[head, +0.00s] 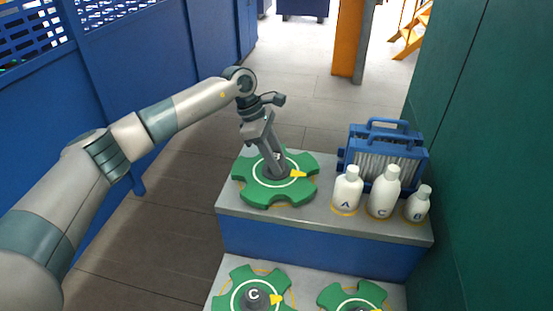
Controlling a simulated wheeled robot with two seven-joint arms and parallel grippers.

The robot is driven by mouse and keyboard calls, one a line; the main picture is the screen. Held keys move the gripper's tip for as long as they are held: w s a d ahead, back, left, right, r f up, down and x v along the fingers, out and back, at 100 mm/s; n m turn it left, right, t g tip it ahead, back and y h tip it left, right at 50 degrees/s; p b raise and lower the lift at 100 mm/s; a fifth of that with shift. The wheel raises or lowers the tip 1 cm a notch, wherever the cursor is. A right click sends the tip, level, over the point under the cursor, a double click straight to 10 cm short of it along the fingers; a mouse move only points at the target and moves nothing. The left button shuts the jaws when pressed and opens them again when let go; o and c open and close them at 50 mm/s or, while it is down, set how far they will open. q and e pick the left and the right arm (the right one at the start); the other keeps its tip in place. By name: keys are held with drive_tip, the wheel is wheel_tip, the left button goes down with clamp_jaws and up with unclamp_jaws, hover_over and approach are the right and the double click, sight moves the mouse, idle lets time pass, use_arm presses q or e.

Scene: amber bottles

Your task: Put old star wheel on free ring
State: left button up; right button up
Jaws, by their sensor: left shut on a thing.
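My left gripper (276,168) reaches down from the upper left and is shut on the hub of a green star wheel (245,190). This wheel has a white circle and a yellow pointer. It lies flat at the left of the upper grey bench top, and I cannot tell whether it touches the surface. The gripper hides most of the hub and its letter. A second green star wheel (235,297), with a dark hub marked C, sits over an orange ring on the lower ledge. A third star wheel (335,294) is cut off at the bottom edge. My right gripper is out of view.
White bottles stand on orange rings at the bench's right: bottle A (346,190), bottle C (383,193) and bottle B (417,207). A blue handled rack (384,150) stands behind them. The bench top (310,222) has a narrow bare strip. A green wall (490,160) closes the right side.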

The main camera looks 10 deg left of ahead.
use_arm(q)
drive_tip(key=shift+d+b, duration=0.1)
drive_tip(key=shift+b, duration=0.2)
drive_tip(key=shift+r, duration=0.1)
idle(0.5)
drive_tip(key=shift+f+b, duration=0.4)
drive_tip(key=shift+b, duration=0.2)
idle(0.5)
drive_tip(key=o, duration=1.4)
drive_tip(key=shift+s+f, duration=0.1)
drive_tip(key=shift+f, duration=0.05)
